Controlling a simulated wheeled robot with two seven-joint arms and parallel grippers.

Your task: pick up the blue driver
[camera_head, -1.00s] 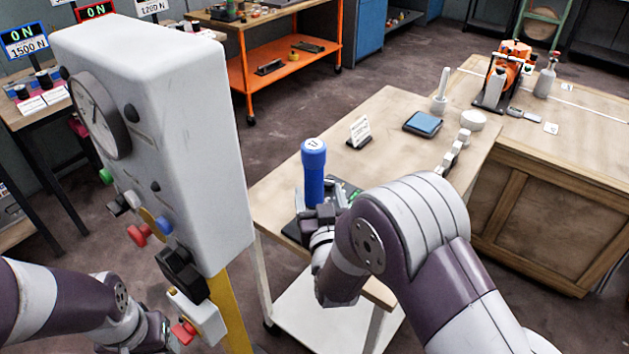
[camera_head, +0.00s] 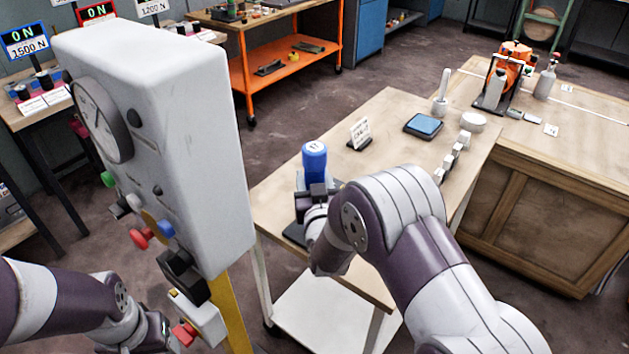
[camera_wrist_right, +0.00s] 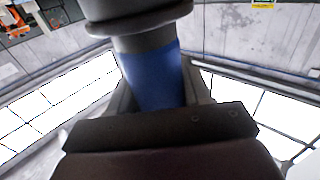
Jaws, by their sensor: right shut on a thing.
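The blue driver (camera_head: 315,159) stands upright over the near left part of the wooden table, with its pale round top up. My right gripper (camera_head: 313,190) is shut around its body below the top and hides its lower part. I cannot tell whether its lower end touches the table. In the right wrist view the driver's blue body (camera_wrist_right: 153,78) sits between the fingers, with a dark grey collar across it. My left gripper (camera_head: 172,338) is low at the left, near the red knob under the grey machine, and its fingers are too hidden to judge.
The tall grey machine (camera_head: 160,130) with a gauge and coloured knobs stands close at left. The wooden table (camera_head: 390,125) also bears a small sign (camera_head: 360,133), a blue pad (camera_head: 424,125) and several white pieces along its right edge. Its middle is clear.

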